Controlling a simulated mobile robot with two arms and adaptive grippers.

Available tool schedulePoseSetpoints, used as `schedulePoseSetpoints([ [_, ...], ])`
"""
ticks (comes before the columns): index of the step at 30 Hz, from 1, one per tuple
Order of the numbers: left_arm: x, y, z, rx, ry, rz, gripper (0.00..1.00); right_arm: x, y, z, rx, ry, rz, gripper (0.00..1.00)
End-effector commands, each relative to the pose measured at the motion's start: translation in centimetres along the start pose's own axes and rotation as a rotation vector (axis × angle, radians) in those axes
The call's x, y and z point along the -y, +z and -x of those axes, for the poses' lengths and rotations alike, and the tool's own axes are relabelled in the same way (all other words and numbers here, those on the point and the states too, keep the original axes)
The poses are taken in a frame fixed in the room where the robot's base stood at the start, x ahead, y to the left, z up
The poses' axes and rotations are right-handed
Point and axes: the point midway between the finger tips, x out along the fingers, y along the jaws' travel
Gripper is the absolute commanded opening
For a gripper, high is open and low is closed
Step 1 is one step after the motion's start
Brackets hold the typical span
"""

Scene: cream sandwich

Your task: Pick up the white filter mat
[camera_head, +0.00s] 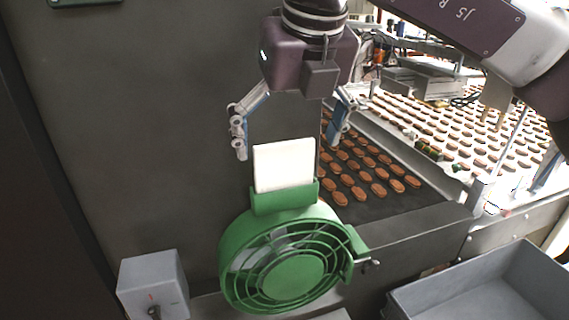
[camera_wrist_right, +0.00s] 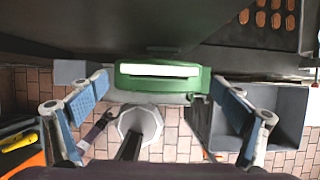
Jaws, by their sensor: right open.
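The white filter mat (camera_head: 285,165) stands upright in a slot on top of the green round fan-like housing (camera_head: 290,262). In the right wrist view the mat's top edge (camera_wrist_right: 160,70) shows as a white strip inside the green holder (camera_wrist_right: 196,82). My right gripper (camera_head: 290,140) is open, with one finger to the left of the mat and one to the right, above it and apart from it. In the right wrist view the open fingers (camera_wrist_right: 160,105) also stand either side of the mat. My left gripper is not seen.
A grey box with a knob (camera_head: 153,284) stands left of the green housing. A grey crate (camera_head: 490,290) is at the lower right. A conveyor with brown biscuits (camera_head: 400,215) lies behind to the right. A dark panel (camera_head: 150,120) rises behind the mat.

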Motion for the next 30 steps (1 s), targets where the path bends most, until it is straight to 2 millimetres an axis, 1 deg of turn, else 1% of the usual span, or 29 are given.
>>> schedulePoseSetpoints([
  [6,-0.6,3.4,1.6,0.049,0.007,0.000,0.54,0.1,0.1,-2.3,-0.003,0.001,0.000,0.93],
  [10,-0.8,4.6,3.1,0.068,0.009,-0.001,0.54,0.2,0.3,-4.1,-0.004,0.003,0.001,0.93],
  [12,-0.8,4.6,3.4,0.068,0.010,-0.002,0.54,0.2,0.2,-5.3,-0.004,0.003,0.001,0.93],
  [15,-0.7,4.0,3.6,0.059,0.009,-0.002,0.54,0.1,0.2,-6.3,-0.002,0.004,0.001,0.93],
  [18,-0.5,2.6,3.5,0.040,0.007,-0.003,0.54,0.1,0.1,-6.7,-0.001,0.005,0.001,0.93],
  [21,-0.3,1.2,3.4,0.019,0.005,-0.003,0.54,0.1,0.1,-6.8,0.000,0.005,0.001,0.93],
  [23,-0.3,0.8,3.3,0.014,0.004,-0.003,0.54,0.1,0.1,-6.8,0.000,0.005,0.001,0.93],
  [26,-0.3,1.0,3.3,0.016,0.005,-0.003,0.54,0.1,0.1,-6.8,0.000,0.005,0.001,0.83],
  [30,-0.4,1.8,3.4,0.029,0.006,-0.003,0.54,0.1,0.1,-6.8,0.000,0.004,0.001,0.67],
])
